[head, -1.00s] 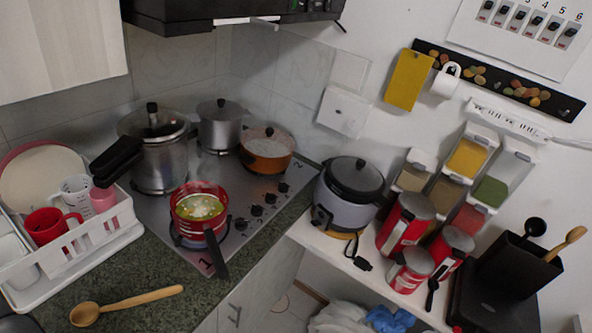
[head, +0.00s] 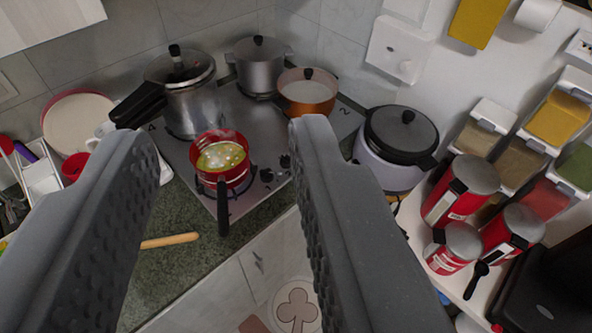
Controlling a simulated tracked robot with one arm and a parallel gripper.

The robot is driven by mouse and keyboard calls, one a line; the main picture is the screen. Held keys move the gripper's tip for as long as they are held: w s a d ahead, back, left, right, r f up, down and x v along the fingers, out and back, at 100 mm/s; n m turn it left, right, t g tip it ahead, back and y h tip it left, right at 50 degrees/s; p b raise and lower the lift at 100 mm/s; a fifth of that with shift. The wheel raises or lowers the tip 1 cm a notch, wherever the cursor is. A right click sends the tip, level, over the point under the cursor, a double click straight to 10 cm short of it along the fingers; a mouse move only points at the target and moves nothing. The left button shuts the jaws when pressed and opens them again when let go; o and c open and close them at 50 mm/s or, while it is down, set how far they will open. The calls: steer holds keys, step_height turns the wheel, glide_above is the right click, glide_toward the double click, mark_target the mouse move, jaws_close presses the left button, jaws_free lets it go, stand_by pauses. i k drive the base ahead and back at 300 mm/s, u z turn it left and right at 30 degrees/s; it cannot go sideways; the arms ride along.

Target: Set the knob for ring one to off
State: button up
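The steel cooktop (head: 205,192) lies ahead with its dark knobs (head: 267,175) in a row along its right side. Some of the knobs are hidden behind my right finger, and their settings are too small to read. A red pot (head: 222,160) with greenish-yellow food stands on the front ring, its handle pointing toward me. The "1" label is not readable now; it showed earlier at the corner by this front ring. My gripper (head: 222,138) is open and empty, its fingers framing the red pot and apart from the knobs.
A pressure cooker (head: 193,105), a steel pot (head: 258,68) and an orange pan (head: 307,93) stand on the other rings. A rice cooker (head: 397,150) and red tins (head: 461,190) stand at right. A dish rack (head: 42,180) is at left.

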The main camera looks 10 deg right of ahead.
mark_target(266, 176)
steer(key=z, duration=0.1)
steer(key=i, duration=1)
steer(key=u, duration=0.1)
